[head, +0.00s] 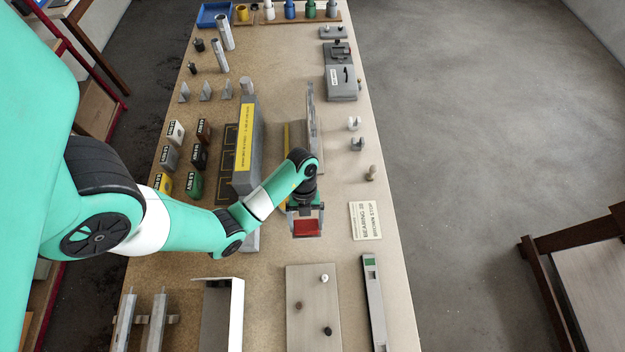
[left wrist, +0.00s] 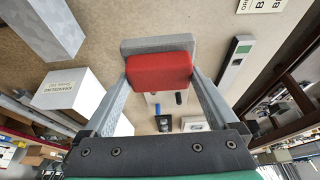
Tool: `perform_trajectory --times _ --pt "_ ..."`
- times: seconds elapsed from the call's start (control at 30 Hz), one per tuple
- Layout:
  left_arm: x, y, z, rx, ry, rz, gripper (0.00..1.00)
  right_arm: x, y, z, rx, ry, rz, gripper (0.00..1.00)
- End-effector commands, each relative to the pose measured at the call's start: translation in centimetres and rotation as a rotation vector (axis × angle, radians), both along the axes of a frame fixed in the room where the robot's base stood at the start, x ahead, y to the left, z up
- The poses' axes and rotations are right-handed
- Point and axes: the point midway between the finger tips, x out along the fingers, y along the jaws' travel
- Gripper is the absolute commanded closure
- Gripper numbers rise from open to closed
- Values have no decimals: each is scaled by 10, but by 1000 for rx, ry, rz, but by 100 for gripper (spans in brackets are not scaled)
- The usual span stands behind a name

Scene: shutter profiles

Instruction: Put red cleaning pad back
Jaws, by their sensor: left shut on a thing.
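The red cleaning pad (head: 307,227) is in my left gripper (head: 305,222), over the middle of the workbench (head: 275,275). In the left wrist view the pad (left wrist: 160,72) sits between the two grey fingers of the left gripper (left wrist: 160,78), which press on its sides. A grey block (left wrist: 158,44) lies directly against the pad's far side; I cannot tell whether it is part of the pad. The pad looks held above the bench; its underside is hidden. My right gripper is in neither view.
A tall grey profile with a yellow label (head: 243,140) stands beside my left forearm. A cream sign (head: 365,220) lies right of the gripper. A pale plate with small knobs (head: 313,305) and a long grey bar (head: 374,300) lie nearer. Several small boxes (head: 194,184) stand left.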

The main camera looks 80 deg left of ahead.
Motion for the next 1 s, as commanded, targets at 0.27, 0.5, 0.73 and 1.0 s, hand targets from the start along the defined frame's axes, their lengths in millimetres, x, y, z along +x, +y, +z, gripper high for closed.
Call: perform_trajectory --times 0.27,0.5,0.73,1.0 --pt "28 34 -28 3 -2 4 52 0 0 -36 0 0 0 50" --pt "64 81 -69 0 -1 1 52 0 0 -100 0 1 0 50" --pt "80 101 -93 1 -1 1 52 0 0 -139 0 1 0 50" --pt "84 107 -99 0 0 1 52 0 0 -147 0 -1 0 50"
